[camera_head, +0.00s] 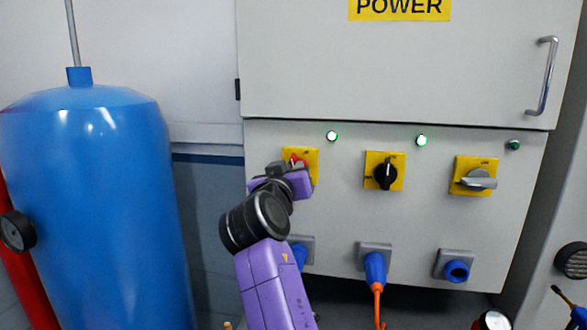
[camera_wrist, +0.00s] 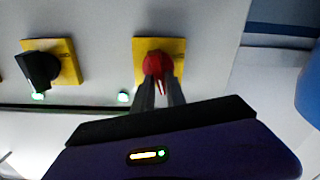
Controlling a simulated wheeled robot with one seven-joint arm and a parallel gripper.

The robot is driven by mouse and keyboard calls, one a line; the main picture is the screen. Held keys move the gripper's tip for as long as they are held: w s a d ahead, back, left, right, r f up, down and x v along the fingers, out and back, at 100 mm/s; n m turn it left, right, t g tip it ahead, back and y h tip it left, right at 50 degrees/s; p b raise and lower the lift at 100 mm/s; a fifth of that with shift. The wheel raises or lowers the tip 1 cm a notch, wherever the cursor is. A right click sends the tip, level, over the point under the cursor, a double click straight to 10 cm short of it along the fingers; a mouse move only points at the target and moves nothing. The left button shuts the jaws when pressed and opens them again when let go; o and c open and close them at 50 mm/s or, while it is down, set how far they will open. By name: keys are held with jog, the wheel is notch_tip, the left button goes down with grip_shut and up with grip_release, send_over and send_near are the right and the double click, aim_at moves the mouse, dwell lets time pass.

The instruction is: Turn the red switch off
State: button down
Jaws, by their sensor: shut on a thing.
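The red switch (camera_wrist: 158,63) sits on a yellow plate (camera_wrist: 172,45) on the grey panel. In the head view only a bit of the red switch (camera_head: 297,160) shows above my gripper, and the rest is hidden behind my arm. My gripper (camera_wrist: 161,82) is at the switch, with its two dark fingers shut on the red knob from either side. In the head view my gripper (camera_head: 299,168) reaches the left yellow plate (camera_head: 312,155). The knob's exact angle is hard to tell.
A black switch (camera_head: 386,174) and a grey switch (camera_head: 479,179) are to the right. Lights above the left and middle switches glow; the right light (camera_head: 514,145) is dark. Blue sockets (camera_head: 457,270) sit below. A large blue tank (camera_head: 95,200) stands at left.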

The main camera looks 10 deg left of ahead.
jog(key=shift+a+f+n+p, duration=0.2)
jog(key=shift+n+p, duration=0.95)
jog(key=shift+n, duration=1.4)
jog(key=shift+a+f+n+p, duration=0.15)
jog(key=shift+n+p, duration=1.05)
jog(key=shift+n, duration=1.3)
jog(key=shift+a+f+n+p, duration=0.15)
jog(key=shift+n+p, duration=1)
jog(key=shift+n, duration=1.4)
jog(key=shift+f, duration=0.1)
jog(key=c, duration=1.4)
grip_release()
jog(key=shift+o, duration=0.2)
jog(key=shift+s, duration=0.1)
jog(key=s+b, duration=0.2)
jog(key=s, duration=0.5)
jog(key=shift+s, duration=0.35)
jog(key=shift+a, duration=0.15)
